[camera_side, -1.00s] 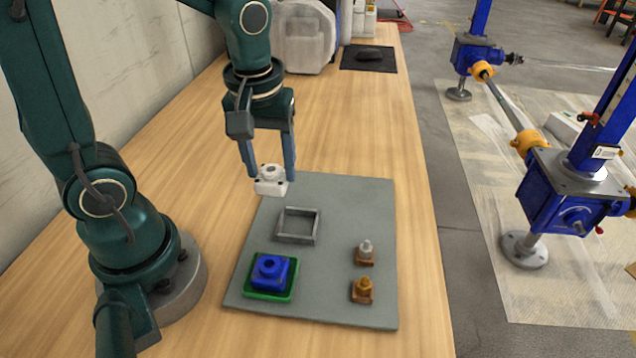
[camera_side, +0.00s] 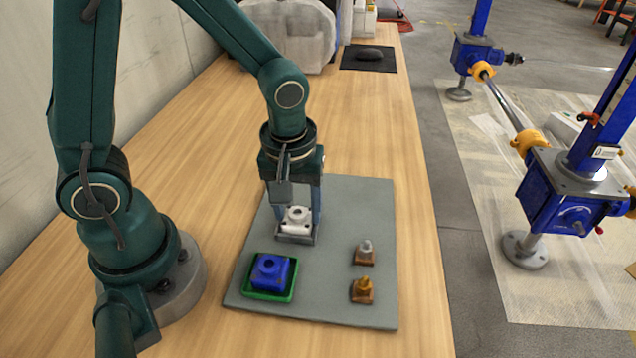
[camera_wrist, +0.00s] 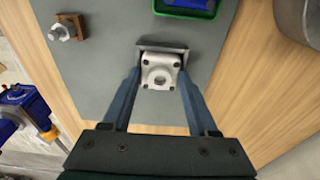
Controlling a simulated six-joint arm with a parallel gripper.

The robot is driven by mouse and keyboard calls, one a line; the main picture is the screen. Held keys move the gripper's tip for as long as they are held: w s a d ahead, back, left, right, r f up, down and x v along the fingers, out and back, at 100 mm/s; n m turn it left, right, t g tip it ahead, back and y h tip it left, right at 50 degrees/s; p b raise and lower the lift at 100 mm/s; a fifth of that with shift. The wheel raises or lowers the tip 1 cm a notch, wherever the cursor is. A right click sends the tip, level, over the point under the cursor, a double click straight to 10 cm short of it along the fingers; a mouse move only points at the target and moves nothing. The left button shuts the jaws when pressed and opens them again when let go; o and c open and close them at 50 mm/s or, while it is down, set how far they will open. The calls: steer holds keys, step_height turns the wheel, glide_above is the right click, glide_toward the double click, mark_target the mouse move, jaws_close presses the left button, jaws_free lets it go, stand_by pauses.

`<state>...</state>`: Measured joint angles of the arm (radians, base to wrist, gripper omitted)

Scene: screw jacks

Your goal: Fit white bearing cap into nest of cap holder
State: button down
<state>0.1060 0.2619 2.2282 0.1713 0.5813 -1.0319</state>
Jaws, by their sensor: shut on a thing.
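The white bearing cap (camera_side: 296,216) is between the fingers of my gripper (camera_side: 298,222), which is shut on it. In the wrist view the cap (camera_wrist: 160,71) shows its round hole, with the gripper (camera_wrist: 160,82) fingers on both sides. The cap holder, a grey square frame (camera_side: 296,239), is on the grey mat directly below the cap. In the wrist view one wall of the holder (camera_wrist: 161,45) shows beyond the cap. The cap appears at or just above the holder's opening; whether it is seated inside I cannot tell. The fingers hide the holder's sides.
A green tray (camera_side: 250,291) with a blue housing (camera_side: 270,270) stands front left on the grey mat (camera_side: 330,300). Two brown blocks stand at right, one with a grey fitting (camera_side: 365,250), one with a brass fitting (camera_side: 362,288). The mat's middle front is clear.

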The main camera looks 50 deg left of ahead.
mark_target(295, 224)
steer(key=shift+f, duration=0.15)
steer(key=shift+c, duration=0.9)
jaws_free()
step_height(295, 224, up, 12)
steer(key=s+d, duration=0.1)
steer(key=s+m+t, duration=0.1)
steer(key=s+m, duration=0.1)
steer(key=m, duration=0.1)
steer(key=s+a+m+t, duration=0.1)
steer(key=m+t, duration=0.1)
steer(key=m, duration=0.1)
steer(key=s+m+t+h, duration=0.1)
steer(key=s+m, duration=0.1)
steer(key=m, duration=0.1)
steer(key=shift+s+a+r+t, duration=0.2)
steer(key=shift+s+r+t, duration=0.1)
steer(key=shift+s+r, duration=0.1)
